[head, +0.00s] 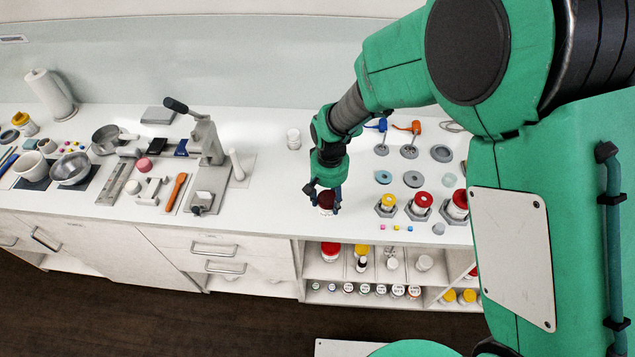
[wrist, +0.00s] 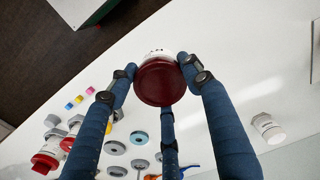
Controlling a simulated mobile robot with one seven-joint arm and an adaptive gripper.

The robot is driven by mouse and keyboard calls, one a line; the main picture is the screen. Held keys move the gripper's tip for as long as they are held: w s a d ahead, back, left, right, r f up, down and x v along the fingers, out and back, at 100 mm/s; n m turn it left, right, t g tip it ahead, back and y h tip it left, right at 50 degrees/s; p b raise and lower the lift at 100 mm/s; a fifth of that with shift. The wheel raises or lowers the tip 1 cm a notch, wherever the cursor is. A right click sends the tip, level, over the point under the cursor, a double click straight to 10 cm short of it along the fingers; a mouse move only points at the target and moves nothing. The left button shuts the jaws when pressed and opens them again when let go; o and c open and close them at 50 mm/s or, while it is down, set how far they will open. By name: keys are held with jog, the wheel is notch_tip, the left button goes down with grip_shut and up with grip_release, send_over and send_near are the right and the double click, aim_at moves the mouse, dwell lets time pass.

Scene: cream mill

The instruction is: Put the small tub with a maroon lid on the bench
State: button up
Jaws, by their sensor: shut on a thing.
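The small tub with a maroon lid (wrist: 160,82) is between the fingers of my gripper (wrist: 158,72) in the wrist view, lid toward the camera. My gripper is shut on it. In the head view the tub (head: 326,199) shows under my gripper (head: 323,194), at the front part of the white bench (head: 268,190). The fingers partly cover it. I cannot tell whether its base touches the bench top.
To the right stand tubs with a yellow lid (head: 388,200) and red lids (head: 423,199) in grey holders. A white jar (head: 293,138) stands behind. A lever press (head: 205,145) is to the left. Open shelves with jars (head: 333,250) lie below the front edge.

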jog(key=w+a+f, duration=0.1)
jog(key=w+a, duration=0.2)
jog(key=w, duration=0.6)
jog(key=shift+a, duration=0.4)
jog(key=shift+w, duration=0.1)
jog(key=shift+f+b, duration=0.3)
jog(key=shift+f, duration=1.4)
jog(key=shift+f, duration=0.2)
jog(key=o, duration=1.2)
jog(key=shift+r, duration=0.1)
notch_tip(320, 180, up, 12)
jog(key=shift+p, duration=0.45)
